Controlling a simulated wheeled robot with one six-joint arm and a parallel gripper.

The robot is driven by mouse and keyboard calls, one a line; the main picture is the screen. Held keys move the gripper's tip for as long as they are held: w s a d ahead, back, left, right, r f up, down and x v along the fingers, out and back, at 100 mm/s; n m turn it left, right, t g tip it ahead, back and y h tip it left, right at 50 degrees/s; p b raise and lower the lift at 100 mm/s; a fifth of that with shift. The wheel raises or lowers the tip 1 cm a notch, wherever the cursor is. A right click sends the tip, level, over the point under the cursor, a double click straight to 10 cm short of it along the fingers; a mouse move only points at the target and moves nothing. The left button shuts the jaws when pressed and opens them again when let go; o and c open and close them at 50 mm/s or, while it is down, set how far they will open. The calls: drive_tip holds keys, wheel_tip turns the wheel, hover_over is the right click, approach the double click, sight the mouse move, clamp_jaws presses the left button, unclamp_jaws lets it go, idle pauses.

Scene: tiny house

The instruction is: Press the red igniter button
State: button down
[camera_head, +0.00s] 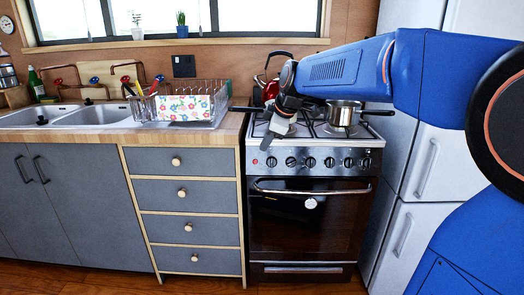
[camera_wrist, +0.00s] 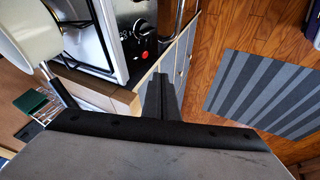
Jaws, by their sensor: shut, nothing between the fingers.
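The red igniter button (camera_wrist: 145,55) sits on the stove's front control panel in the wrist view, beside the black knobs. In the head view the red button (camera_head: 271,162) is at the left end of the knob row. My gripper (camera_wrist: 160,77) is shut and empty. Its dark fingertips appear just below and right of the button in the wrist view, and whether they touch the panel cannot be told. In the head view my gripper (camera_head: 266,147) hangs at the stove's front left edge, just above the button.
A steel pot (camera_head: 342,113) and a red kettle (camera_head: 270,91) stand on the stove (camera_head: 310,217). A dish rack (camera_head: 215,100) is on the counter to the left. A white fridge (camera_head: 425,160) stands right. A striped rug (camera_wrist: 268,95) lies on the floor.

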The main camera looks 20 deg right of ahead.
approach(256, 160)
drive_tip(key=s+a+f, duration=0.2)
drive_tip(key=a+f, duration=0.1)
drive_tip(key=f, duration=0.1)
drive_tip(key=shift+w+d+f, duration=0.15)
drive_tip(key=shift+w+f, duration=0.15)
drive_tip(key=shift+w, duration=0.45)
drive_tip(key=shift+w+d+f, duration=0.15)
drive_tip(key=shift+w+f, duration=0.15)
drive_tip(key=shift+w, duration=0.4)
drive_tip(key=shift+w+d+f, duration=0.15)
drive_tip(key=shift+w+f, duration=0.2)
drive_tip(key=shift+w, duration=0.4)
drive_tip(key=shift+w+d+f, duration=0.15)
drive_tip(key=shift+w+d, duration=0.1)
drive_tip(key=shift+w, duration=0.4)
